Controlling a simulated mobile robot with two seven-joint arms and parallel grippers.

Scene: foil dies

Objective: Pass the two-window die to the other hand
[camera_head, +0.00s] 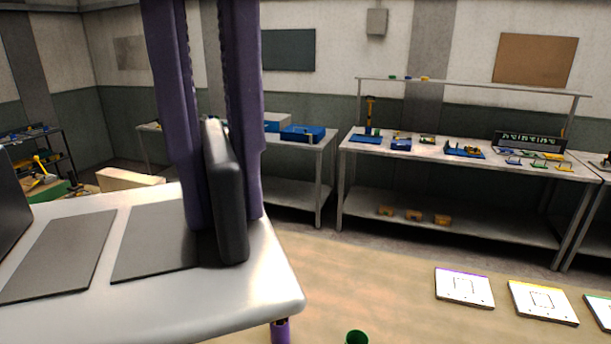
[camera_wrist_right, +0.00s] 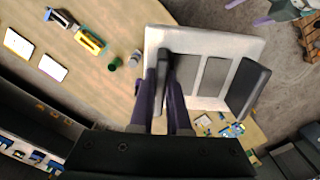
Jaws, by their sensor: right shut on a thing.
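My right gripper (camera_head: 226,225) reaches down from the top of the head view with its two long purple fingers. It is shut on a dark upright slab (camera_head: 231,215), over the right part of the white table. The slab is seen nearly edge-on, so no windows show and I cannot tell whether it is the two-window die. In the right wrist view the slab (camera_wrist_right: 163,65) is between the fingertips (camera_wrist_right: 163,88). A second dark slab (camera_head: 8,205) stands at the left edge of the head view; it also shows in the wrist view (camera_wrist_right: 248,88). My left gripper is not visible.
The white table (camera_head: 265,280) carries flat grey mats (camera_head: 60,255). A green cup (camera_head: 357,337) and white cards (camera_head: 463,287) are on the tan surface at the right. Workbenches (camera_head: 470,160) with small coloured parts stand behind. The table's right front corner is bare.

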